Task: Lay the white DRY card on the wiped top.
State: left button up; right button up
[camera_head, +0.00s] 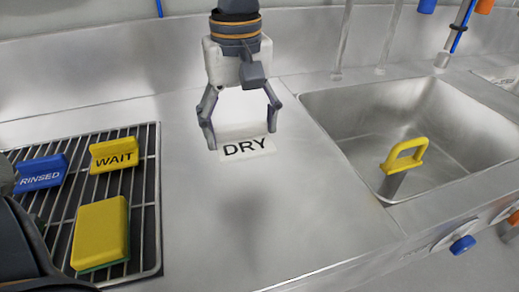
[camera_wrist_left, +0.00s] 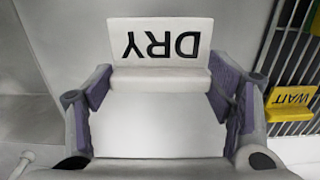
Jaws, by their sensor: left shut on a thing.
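The white DRY card (camera_head: 247,149) is between the fingertips of my left gripper (camera_head: 241,137), over the bare steel top (camera_head: 300,215). A soft shadow lies on the top in front of it, so the card seems held above the surface; the height is hard to judge. In the left wrist view the card (camera_wrist_left: 160,62) shows upside down, with its white block gripped between the two fingers of my left gripper (camera_wrist_left: 158,100). The lettering faces the head camera. My right gripper is not in view.
A wire rack (camera_head: 150,220) at left holds a blue RINSED block (camera_head: 40,176), a yellow WAIT block (camera_head: 114,155) and a yellow sponge (camera_head: 100,232). A sink (camera_head: 340,110) at right contains a yellow-handled tool (camera_head: 402,160). The top between them is clear.

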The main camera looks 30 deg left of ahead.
aim_at(259, 135)
pick_arm(q)
jog(key=w+f, duration=0.1)
jog(key=f, duration=0.1)
jog(key=w+d+f, duration=0.1)
jog(key=w+f, duration=0.1)
jog(key=shift+d+f, duration=0.1)
jog(key=shift+d, duration=0.1)
notch_tip(259, 135, down, 3)
jog(key=shift+f, duration=0.1)
jog(key=o, duration=1)
jog(key=shift+f, duration=0.1)
notch_tip(259, 135, up, 12)
jog(key=shift+r, duration=0.2)
